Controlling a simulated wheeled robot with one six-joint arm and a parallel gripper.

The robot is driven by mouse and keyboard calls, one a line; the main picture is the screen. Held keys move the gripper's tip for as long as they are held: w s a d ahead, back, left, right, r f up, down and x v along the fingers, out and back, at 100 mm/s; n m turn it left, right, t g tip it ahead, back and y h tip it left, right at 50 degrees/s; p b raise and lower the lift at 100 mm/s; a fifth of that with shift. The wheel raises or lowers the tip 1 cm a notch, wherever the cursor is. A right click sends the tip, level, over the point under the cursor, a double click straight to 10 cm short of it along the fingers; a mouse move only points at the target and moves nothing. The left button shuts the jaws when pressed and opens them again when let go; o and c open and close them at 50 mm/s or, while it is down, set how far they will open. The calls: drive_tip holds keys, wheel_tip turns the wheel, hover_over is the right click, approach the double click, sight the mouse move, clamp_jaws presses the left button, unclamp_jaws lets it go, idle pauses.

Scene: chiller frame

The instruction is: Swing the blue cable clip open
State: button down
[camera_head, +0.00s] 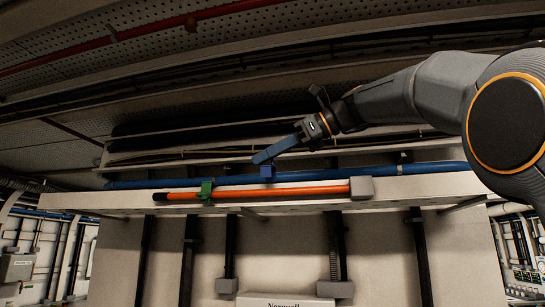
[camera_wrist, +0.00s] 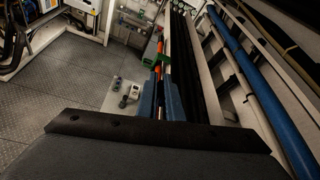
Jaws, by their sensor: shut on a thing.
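The blue cable clip (camera_head: 267,173) shows in the head view as a small bright blue piece at the blue pipe, just above the orange cable (camera_head: 290,191). My gripper (camera_head: 258,157) reaches in from the upper right. Its long blue-grey fingers lie directly over the clip and are shut on it. In the wrist view my fingers (camera_wrist: 161,82) point away over the orange cable (camera_wrist: 166,50). The clip is not distinct there and seems hidden by the fingers. I cannot tell how far the clip is swung.
A green clip (camera_head: 206,190) sits on the orange cable to the left. A grey block (camera_head: 361,188) stands at the cable's right end. A blue pipe (camera_head: 420,169) runs behind along the pale shelf (camera_head: 110,202). Perforated panels and a red pipe (camera_head: 90,49) hang above.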

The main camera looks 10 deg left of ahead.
drive_tip(key=shift+r, duration=0.2)
drive_tip(key=c, duration=1.9)
unclamp_jaws()
drive_tip(key=shift+w+f, duration=0.1)
drive_tip(key=shift+c, duration=0.2)
drive_tip(key=b+v, duration=0.1)
drive_tip(key=v, duration=0.7)
